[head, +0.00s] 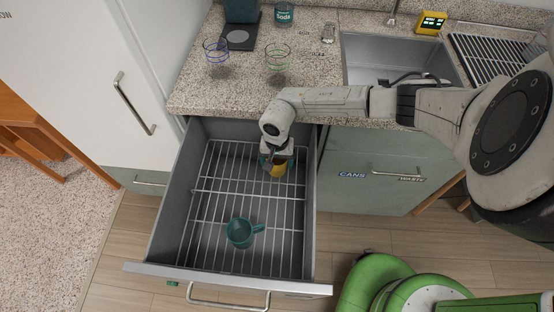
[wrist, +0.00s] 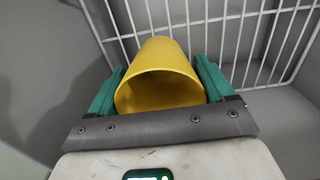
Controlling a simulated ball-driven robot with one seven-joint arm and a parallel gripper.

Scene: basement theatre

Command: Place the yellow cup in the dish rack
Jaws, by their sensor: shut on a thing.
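The yellow cup (head: 279,170) is in the back part of the open drawer, at its right side, partly hidden by my gripper (head: 275,160). In the wrist view the yellow cup (wrist: 160,76) lies between the two green fingers of my gripper (wrist: 160,88), its open mouth facing the camera. My gripper is shut on it. The dish rack (head: 205,225) is a white wire rack inside the pulled-out drawer, and its wires show beyond the cup in the wrist view (wrist: 240,40). I cannot tell whether the cup touches the wires.
A teal mug (head: 239,232) stands on the rack near the drawer front. Grey drawer walls (head: 311,200) surround the rack. The counter (head: 200,95) above holds two glasses, one blue-rimmed (head: 216,55) and one green-rimmed (head: 278,62).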

